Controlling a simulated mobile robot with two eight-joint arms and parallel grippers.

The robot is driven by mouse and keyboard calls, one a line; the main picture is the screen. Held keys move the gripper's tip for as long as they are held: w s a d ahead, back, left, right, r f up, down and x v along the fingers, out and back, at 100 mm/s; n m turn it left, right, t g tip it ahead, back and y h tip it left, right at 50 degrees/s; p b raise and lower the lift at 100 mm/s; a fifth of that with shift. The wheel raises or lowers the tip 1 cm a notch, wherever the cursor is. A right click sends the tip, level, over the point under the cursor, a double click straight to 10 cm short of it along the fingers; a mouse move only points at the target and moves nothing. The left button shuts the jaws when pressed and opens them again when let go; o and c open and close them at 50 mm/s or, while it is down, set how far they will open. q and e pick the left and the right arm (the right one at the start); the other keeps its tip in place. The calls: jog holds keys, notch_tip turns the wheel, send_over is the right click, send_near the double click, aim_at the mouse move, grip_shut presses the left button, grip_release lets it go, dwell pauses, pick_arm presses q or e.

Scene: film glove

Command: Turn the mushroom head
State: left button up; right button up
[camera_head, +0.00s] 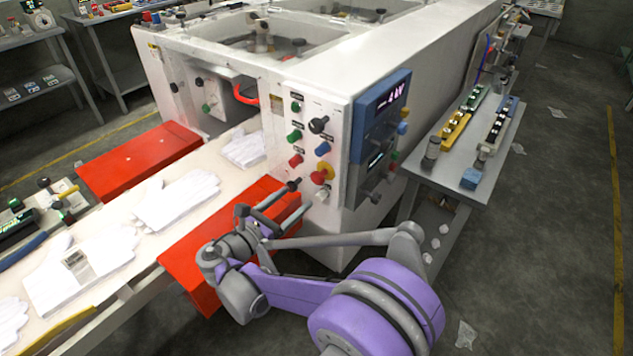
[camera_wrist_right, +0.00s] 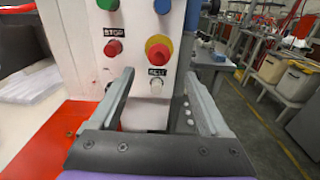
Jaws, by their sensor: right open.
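The mushroom head (camera_head: 319,177) is a red knob on a yellow round base, on the white front panel of the machine. It also shows in the right wrist view (camera_wrist_right: 158,55), above a white button (camera_wrist_right: 157,86). My right gripper (camera_head: 301,197) is open and empty, just below and to the left of the mushroom head in the head view. In the right wrist view its two fingers (camera_wrist_right: 158,76) point at the panel, with the mushroom head just above and between the tips. No contact shows. My left gripper is not in view.
Other buttons surround it, including a red one (camera_wrist_right: 113,47) at left and a blue one (camera_head: 322,149) above. A red block (camera_head: 185,255) and a conveyor with white gloves (camera_head: 170,200) lie left. A grey side table (camera_head: 440,165) stands right.

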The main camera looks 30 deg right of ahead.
aim_at(315, 179)
jog(key=x, duration=1)
jog(key=shift+w+d+r, duration=0.15)
jog(key=shift+w, duration=0.1)
